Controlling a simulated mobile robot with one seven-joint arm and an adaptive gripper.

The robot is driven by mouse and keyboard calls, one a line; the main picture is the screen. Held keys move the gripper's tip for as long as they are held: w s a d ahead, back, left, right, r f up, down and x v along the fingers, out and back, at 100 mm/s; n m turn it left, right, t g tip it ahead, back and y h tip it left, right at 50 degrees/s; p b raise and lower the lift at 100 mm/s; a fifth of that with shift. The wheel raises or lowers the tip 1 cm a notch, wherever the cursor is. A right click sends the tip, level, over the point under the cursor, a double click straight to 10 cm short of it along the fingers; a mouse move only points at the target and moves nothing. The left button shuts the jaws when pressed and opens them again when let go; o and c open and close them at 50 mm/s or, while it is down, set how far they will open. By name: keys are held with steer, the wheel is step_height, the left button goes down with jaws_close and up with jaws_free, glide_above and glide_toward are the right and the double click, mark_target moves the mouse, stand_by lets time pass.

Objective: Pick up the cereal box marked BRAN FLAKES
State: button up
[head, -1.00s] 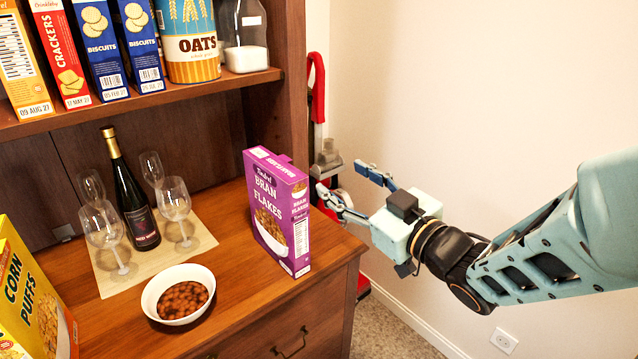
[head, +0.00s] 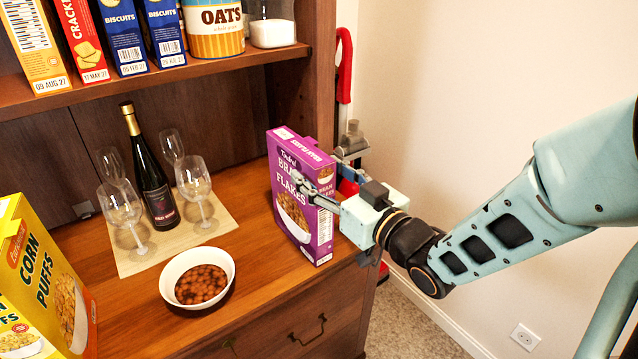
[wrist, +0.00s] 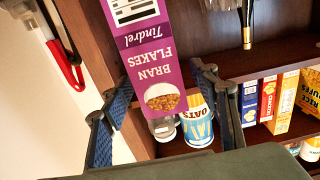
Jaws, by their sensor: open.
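The purple BRAN FLAKES box (head: 292,212) stands upright on the hutch counter near its right end. My gripper (head: 324,166) is at the box's right side, with its fingers spread. One finger reaches across the box's labelled front, and the other is on the far side. In the wrist view, which is upside down, the box (wrist: 150,62) shows between the two open fingers (wrist: 160,92). I cannot tell whether either finger touches it.
A bowl of cereal (head: 184,303), a dark bottle (head: 156,190) and several wine glasses (head: 193,180) stand left of the box. The yellow CORN PUFFS box (head: 40,275) is at far left. A shelf (head: 200,70) with boxes and an OATS canister (head: 215,28) is above.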

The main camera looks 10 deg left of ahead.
steer(key=b+x, duration=0.1)
steer(key=x, duration=0.6)
steer(key=shift+w+a, duration=0.2)
steer(key=shift+c, duration=0.4)
jaws_close()
